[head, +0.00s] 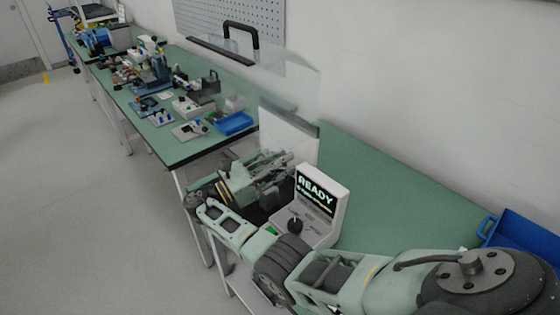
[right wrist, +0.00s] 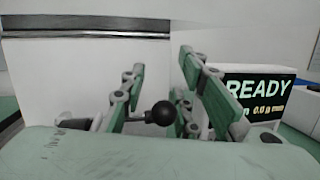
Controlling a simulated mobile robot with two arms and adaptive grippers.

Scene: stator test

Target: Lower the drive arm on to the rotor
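My right gripper (head: 268,168) is beside the white tester console (head: 328,196), whose screen reads READY. In the right wrist view, its two green-padded fingers (right wrist: 163,72) stand apart, with nothing visibly clamped. A black ball knob (right wrist: 162,113) on a short rod shows between the fingers in that view; whether they touch it cannot be told. A black knob (head: 295,223) also shows at the console's front in the head view; I cannot tell if it is the same one. The drive arm and rotor cannot be made out clearly behind my gripper and arm. My left gripper is out of view.
A clear guard panel (head: 292,82) with a black handle (head: 241,36) stands raised above the tester. A blue tray (head: 233,123) and several small parts sit on the far bench. A blue bin (head: 525,240) is at the right. The green bench top (head: 400,185) behind the console is clear.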

